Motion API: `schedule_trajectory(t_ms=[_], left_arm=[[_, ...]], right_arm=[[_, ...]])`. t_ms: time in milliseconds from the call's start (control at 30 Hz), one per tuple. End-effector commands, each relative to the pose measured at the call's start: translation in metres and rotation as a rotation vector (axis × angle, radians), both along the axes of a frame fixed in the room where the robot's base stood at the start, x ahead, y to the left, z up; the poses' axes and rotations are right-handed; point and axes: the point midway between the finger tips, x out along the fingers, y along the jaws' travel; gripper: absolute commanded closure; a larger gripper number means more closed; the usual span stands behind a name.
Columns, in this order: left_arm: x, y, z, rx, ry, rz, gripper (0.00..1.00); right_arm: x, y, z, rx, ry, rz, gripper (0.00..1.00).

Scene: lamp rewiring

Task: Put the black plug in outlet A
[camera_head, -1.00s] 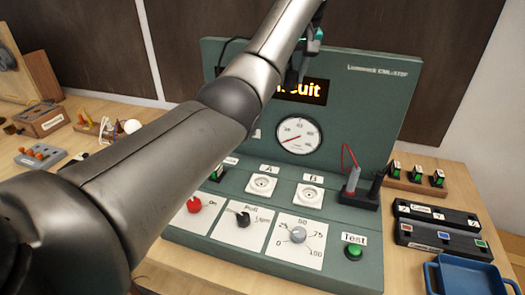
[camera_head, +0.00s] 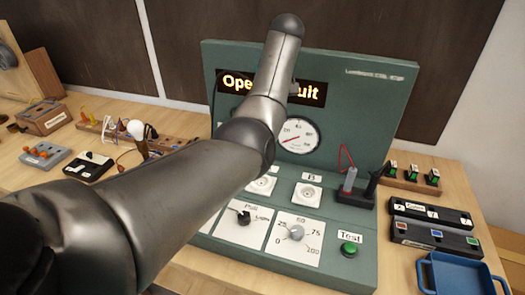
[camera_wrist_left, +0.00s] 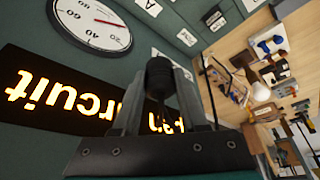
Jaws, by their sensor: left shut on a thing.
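In the left wrist view my left gripper (camera_wrist_left: 158,100) is shut on the black plug (camera_wrist_left: 160,75), a dark ribbed body between the two grey fingers. The plug is held in front of the green panel, near the lit display. In the head view my left arm hides the gripper and plug. The plug appears apart from both. My right gripper is not in view.
The green test panel (camera_head: 365,110) has a lit "Open circuit" display (camera_head: 310,93), a gauge (camera_head: 298,136), knobs and a green Test button (camera_head: 349,249). Probes stand in a black holder (camera_head: 352,196). A blue tray (camera_head: 457,275) is at lower right. A bulb and tools lie left.

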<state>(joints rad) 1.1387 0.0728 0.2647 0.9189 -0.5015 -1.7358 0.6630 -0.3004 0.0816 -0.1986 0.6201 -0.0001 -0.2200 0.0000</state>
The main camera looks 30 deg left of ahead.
Motion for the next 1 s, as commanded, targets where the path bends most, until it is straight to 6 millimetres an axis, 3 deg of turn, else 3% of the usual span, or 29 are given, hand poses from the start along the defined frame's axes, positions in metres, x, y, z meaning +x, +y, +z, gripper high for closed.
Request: schedule_trajectory(t_ms=[167, 300, 433, 667, 1000], left_arm=[[-0.016, -0.001, -0.038, -0.005, 0.006, 0.041, 1.00], [-0.036, -0.010, -0.078, -0.006, 0.006, 0.054, 1.00], [-0.052, -0.020, -0.105, -0.004, 0.003, 0.047, 1.00], [-0.062, -0.027, -0.122, 0.001, 0.001, 0.036, 1.00], [-0.061, -0.027, -0.137, 0.000, 0.000, 0.035, 1.00]], right_arm=[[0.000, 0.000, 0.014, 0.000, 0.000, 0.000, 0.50], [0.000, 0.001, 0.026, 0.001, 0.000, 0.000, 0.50], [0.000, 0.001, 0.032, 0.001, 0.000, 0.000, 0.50], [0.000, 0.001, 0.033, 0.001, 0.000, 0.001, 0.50], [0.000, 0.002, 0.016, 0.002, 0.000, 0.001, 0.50]])
